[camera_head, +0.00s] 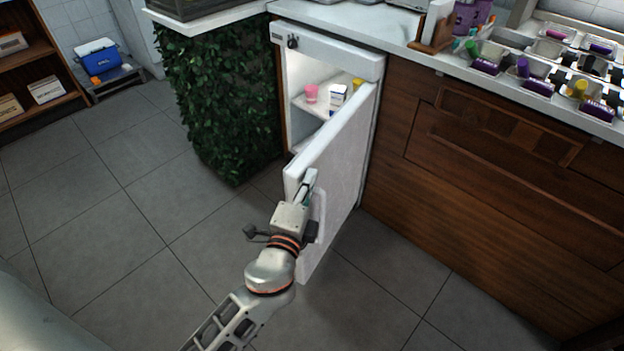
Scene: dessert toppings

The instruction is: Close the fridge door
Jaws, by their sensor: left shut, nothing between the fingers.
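The white fridge (330,50) stands under the counter in the upper middle of the head view. Its white door (340,170) is swung wide open toward me, and the lit shelf inside shows. A pink cup (311,93), a small white and blue box (337,99) and a yellow item (357,83) are inside. My left gripper (306,184) is shut and empty. It is at the outer edge of the door, overlapping it in the picture; I cannot tell whether it touches. My right gripper is not in view.
A leafy green panel (222,100) stands left of the fridge. Wooden cabinets (480,180) are at the right, under a white counter (400,38) with many topping containers. A blue cooler (98,56) sits at the back left. The tiled floor (120,200) at the left is clear.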

